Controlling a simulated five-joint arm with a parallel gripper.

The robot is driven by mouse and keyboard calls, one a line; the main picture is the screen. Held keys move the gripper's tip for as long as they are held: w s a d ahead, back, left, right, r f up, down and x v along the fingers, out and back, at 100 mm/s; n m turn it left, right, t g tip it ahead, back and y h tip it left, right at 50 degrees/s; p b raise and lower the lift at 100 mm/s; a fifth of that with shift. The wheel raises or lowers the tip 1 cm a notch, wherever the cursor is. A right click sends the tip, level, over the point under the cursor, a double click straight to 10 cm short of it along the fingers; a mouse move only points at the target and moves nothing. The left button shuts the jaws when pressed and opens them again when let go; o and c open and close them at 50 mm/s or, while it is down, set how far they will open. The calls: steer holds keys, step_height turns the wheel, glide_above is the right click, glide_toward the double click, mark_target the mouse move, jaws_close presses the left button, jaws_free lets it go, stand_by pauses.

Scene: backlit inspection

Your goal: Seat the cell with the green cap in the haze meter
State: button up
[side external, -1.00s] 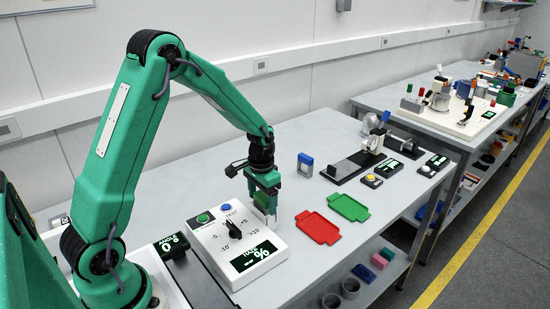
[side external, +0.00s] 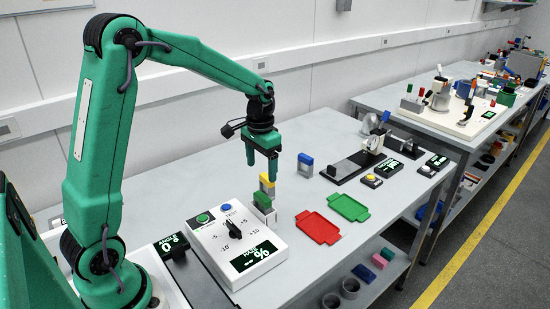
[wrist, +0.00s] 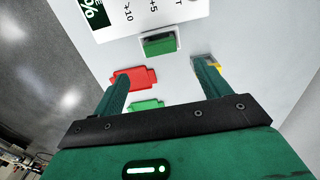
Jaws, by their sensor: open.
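The green-capped cell (side external: 263,201) stands at the haze meter's right edge, in or against a small pale block; how deep it sits I cannot tell. Its green cap shows from above in the wrist view (wrist: 159,46), just beside the meter. The haze meter (side external: 237,245) is a white box with a dial, two buttons and a dark display; its edge also shows in the wrist view (wrist: 125,24). My gripper (side external: 262,163) is open and empty, raised above the green cap and apart from it. Its two fingers show in the wrist view (wrist: 163,92).
A yellow-capped cell (side external: 267,183) stands just behind the green one, partly hidden by a finger in the wrist view. A blue-capped cell (side external: 305,162) stands further right. Red (side external: 318,228) and green (side external: 349,208) trays lie on the bench. A black angle display (side external: 171,245) is left.

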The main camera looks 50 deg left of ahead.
steer(key=shift+r, duration=0.5)
steer(key=s+d+r+t, duration=0.2)
steer(key=s+d+r, duration=0.1)
steer(key=s, duration=0.3)
steer(key=s+d+r+t, duration=0.1)
steer(key=s+d+r, duration=0.2)
steer(key=s, duration=0.4)
steer(key=s+d+r+t, duration=0.2)
steer(key=s+d+r, duration=0.1)
steer(key=s, duration=0.4)
steer(key=shift+r+t, duration=0.3)
steer(key=shift+r, duration=0.1)
steer(key=shift+c, duration=0.3)
stand_by(0.6)
